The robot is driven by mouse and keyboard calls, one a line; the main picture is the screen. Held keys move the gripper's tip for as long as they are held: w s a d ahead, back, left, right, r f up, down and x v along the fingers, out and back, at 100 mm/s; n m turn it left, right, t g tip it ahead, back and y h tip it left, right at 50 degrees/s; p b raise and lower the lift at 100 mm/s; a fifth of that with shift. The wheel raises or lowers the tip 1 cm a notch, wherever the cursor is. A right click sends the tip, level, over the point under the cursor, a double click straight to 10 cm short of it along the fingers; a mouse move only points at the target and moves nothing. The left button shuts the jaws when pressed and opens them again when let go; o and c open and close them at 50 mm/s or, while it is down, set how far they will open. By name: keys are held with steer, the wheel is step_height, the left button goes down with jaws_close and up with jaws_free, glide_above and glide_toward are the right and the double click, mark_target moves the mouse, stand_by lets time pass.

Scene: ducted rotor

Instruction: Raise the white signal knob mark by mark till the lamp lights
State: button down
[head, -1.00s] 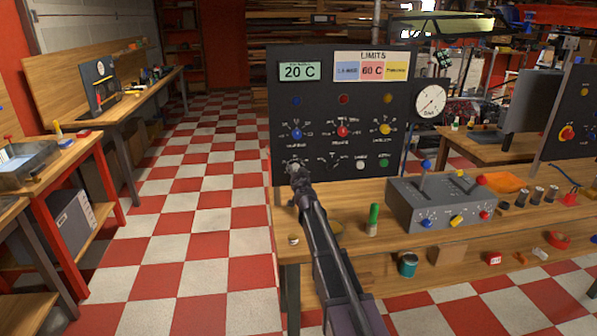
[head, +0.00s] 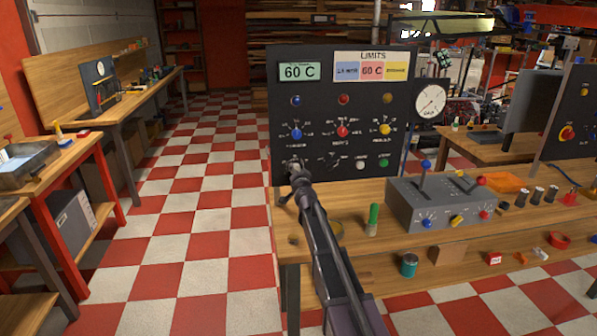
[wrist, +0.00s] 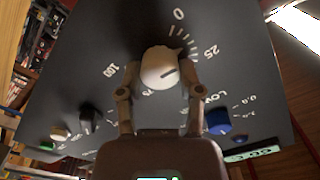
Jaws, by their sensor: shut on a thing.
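The white signal knob (wrist: 161,68) sits on the dark panel in the wrist view, with a printed scale around it showing 0, 25 and 100. My gripper (wrist: 159,76) has one finger on each side and is shut on the knob. The knob's pointed edge faces the marks between 0 and 25; its exact mark is hard to tell. In the head view my gripper (head: 294,170) is at the panel's lower left and hides the knob. The panel (head: 320,123) carries a blue lamp (head: 296,100), a red lamp (head: 343,99) and a yellow lamp (head: 387,98). None glows clearly.
The panel's green display (head: 299,72) reads 60 C, beside a LIMITS card (head: 372,66). A round gauge (head: 431,98) is at its right. A grey control box (head: 440,205) and a green-handled item (head: 373,219) stand on the bench. The checkered floor at left is clear.

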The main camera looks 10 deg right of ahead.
steer(key=shift+c, duration=1.3)
jaws_free()
steer(key=shift+w, duration=0.15)
steer(key=s, duration=1.2)
steer(key=shift+s+a, duration=0.1)
steer(key=shift+s, duration=0.05)
